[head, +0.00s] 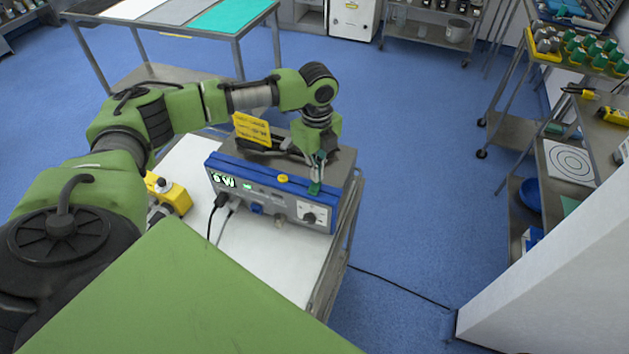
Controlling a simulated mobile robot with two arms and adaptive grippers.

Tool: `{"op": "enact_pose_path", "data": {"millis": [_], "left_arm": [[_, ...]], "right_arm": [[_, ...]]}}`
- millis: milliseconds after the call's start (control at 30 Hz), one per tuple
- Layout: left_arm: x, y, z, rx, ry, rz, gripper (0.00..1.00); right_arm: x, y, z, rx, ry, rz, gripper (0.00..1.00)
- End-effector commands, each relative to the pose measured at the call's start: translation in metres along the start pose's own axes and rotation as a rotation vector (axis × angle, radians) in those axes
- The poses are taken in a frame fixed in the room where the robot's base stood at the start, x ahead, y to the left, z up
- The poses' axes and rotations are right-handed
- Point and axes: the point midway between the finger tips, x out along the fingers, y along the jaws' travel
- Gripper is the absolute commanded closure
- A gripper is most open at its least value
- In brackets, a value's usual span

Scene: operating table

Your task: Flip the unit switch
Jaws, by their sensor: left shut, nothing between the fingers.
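The unit is a grey box with a blue front frame (262,184), standing on a white-topped cart. Its front panel shows lit displays (224,180) at the left and a black round control (309,217) on a white plate at the lower right. I cannot tell for sure which part is the unit switch. My left gripper (315,188) points down at the top front edge of the unit, above the round control. It is shut and empty; I cannot tell whether its tips touch the unit. My right gripper is not in view.
A yellow tag (252,129) stands on the unit. A yellow box with a knob (170,193) sits left on the cart top (265,255). Black and grey cables hang from the unit's front.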

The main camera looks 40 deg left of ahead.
Motion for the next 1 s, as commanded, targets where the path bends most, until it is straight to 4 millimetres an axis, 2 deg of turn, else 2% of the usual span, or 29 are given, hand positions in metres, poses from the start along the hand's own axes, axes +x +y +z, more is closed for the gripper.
{"op": "enact_pose_path", "data": {"millis": [1000], "left_arm": [[0.015,0.000,0.000,0.000,0.000,0.000,1.00]], "right_arm": [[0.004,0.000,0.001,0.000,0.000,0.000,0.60]]}}
